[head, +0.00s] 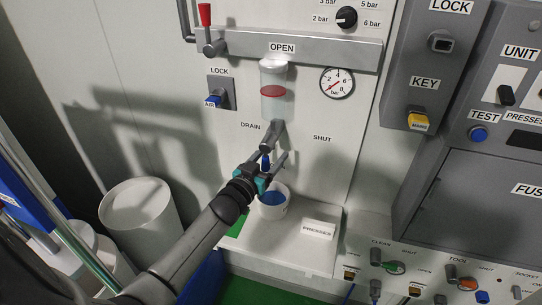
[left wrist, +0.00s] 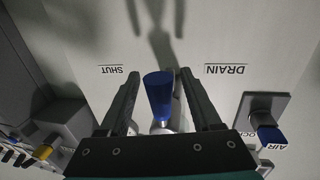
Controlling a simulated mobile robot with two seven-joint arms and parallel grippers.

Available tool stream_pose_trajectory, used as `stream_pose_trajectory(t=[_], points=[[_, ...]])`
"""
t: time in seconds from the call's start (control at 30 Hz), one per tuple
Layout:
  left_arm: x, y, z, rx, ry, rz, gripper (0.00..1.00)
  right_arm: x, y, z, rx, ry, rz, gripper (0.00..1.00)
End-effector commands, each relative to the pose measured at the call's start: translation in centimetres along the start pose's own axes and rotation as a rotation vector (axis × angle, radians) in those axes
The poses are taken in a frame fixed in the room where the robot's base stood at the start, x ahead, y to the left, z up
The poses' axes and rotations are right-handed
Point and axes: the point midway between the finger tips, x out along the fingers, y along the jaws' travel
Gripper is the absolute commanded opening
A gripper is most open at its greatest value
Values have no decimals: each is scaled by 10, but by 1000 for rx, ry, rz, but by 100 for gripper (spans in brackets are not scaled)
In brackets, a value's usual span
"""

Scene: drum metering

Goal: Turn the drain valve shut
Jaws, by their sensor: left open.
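The drain valve has a blue lever (left wrist: 159,96), which shows small in the head view (head: 265,162) below the clear filter bowl (head: 272,100) with its red ring. My left gripper (left wrist: 155,90) is open, with one finger on each side of the blue lever and gaps visible between them. In the head view my left gripper (head: 274,152) reaches up from below and partly hides the valve. The DRAIN label (head: 250,126) is left of the valve and the SHUT label (head: 322,138) is right of it. The lever's exact angle is hard to tell. My right gripper is not in view.
A white cup with blue contents (head: 279,209) stands just below my left gripper on the ledge. A blue AIR lock knob (head: 214,101) is left of the bowl, and a pressure gauge (head: 337,82) is right. The panel around the SHUT label is clear.

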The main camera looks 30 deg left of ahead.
Motion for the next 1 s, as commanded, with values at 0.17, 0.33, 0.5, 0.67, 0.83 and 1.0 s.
stream_pose_trajectory(t=[0.17,0.33,0.5,0.67,0.83,1.0], points=[[0,0,0,0,0,0,65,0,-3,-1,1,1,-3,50],[0,0,0,0,0,0,52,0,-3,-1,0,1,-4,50],[0,0,0,0,0,0,32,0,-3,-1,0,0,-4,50],[0,0,0,0,0,0,14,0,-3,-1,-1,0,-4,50],[0,0,0,0,0,0,0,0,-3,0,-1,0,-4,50],[0,0,0,0,0,0,0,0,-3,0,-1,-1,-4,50]])
